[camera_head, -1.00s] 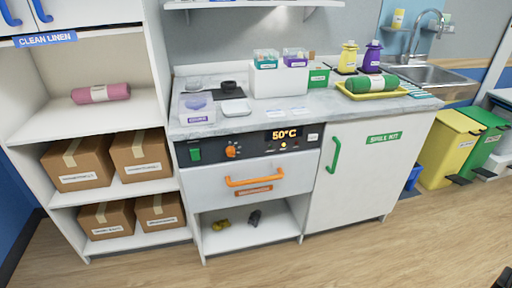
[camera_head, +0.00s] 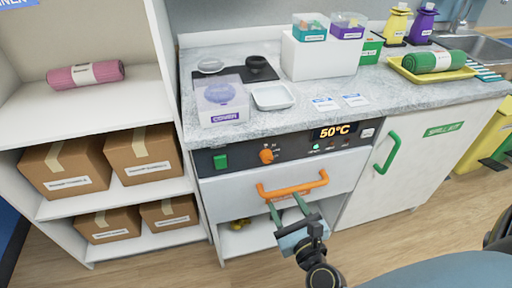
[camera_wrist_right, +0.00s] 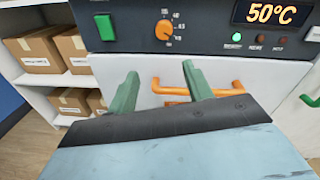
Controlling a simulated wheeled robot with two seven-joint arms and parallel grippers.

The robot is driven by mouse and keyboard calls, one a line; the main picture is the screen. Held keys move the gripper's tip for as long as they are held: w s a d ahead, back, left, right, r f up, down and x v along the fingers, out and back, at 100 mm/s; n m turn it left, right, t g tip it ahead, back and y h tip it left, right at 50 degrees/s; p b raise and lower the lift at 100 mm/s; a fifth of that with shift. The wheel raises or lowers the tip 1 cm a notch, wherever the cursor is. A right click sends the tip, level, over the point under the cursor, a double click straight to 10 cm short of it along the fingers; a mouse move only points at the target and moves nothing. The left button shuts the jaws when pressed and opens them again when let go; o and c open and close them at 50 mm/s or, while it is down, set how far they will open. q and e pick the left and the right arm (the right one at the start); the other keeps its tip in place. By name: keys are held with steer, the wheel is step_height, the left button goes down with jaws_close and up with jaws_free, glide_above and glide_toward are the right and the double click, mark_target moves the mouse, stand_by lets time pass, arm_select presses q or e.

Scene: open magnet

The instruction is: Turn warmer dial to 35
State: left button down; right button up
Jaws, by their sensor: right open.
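The orange warmer dial (camera_head: 266,155) sits on the dark control panel (camera_head: 229,160), left of the display (camera_head: 335,131) reading 50°C. In the right wrist view the dial (camera_wrist_right: 165,30) has numbers around it, and its pointer direction is hard to tell. My right gripper (camera_head: 288,206) is in front of the drawer, below the dial and near the orange handle (camera_head: 293,187). Its two green fingers are apart with nothing between them; in the right wrist view the open fingertips (camera_wrist_right: 160,72) point toward the panel, below the dial. My left gripper is out of view.
A green switch (camera_head: 220,161) is left of the dial. The orange drawer handle sticks out below the panel. The counter (camera_head: 240,130) above holds a clear cover box (camera_head: 220,100) and a white tray (camera_head: 272,96). Shelves with boxes (camera_head: 144,154) stand at left.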

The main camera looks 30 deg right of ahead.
mark_target(268, 159)
steer(key=shift+m, duration=0.8)
steer(key=w+d, duration=0.1)
steer(key=w, duration=0.3)
steer(key=w+d+r, duration=0.1)
steer(key=w, duration=0.3)
steer(key=w+p, duration=0.1)
steer(key=w, duration=0.3)
steer(key=shift+d+r, duration=0.4)
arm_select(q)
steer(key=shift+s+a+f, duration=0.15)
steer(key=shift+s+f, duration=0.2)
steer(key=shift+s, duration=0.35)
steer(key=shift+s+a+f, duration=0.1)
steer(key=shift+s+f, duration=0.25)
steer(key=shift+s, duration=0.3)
arm_select(e)
steer(key=shift+w+d, duration=0.15)
steer(key=shift+w, duration=0.6)
steer(key=shift+c, duration=0.3)
steer(key=c, duration=0.9)
